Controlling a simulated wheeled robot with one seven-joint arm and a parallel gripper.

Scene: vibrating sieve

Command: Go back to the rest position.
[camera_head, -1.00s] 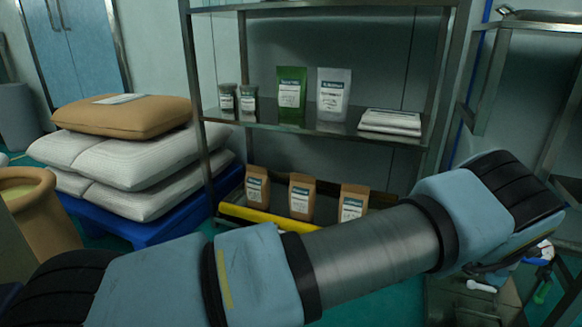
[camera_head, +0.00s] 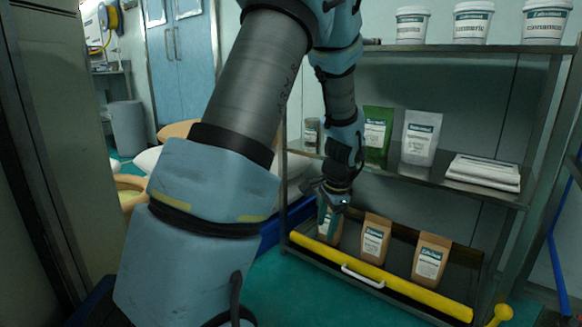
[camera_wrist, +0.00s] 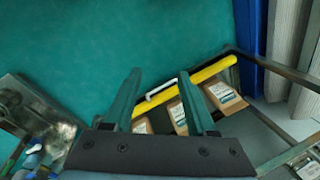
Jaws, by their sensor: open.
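My gripper (camera_head: 328,205) hangs in front of the shelf rack in the head view, with the arm arching down from above. It overlaps the leftmost brown paper bag in that view. In the wrist view its two fingers (camera_wrist: 157,75) are spread apart with nothing between them. Brown bags with labels stand in a row on the lower shelf: a middle one (camera_head: 375,239) and a right one (camera_head: 431,258). They also show in the wrist view beyond and beside the fingers (camera_wrist: 222,95). I cannot tell the exact gap between the gripper and the leftmost bag.
A yellow bar (camera_head: 400,285) with a white handle (camera_head: 362,276) runs along the lower shelf's front. The middle shelf holds a green pouch (camera_head: 377,135), a white pouch (camera_head: 421,137) and a flat stack (camera_head: 484,171). White tubs (camera_head: 473,22) stand above. Green floor is clear in front.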

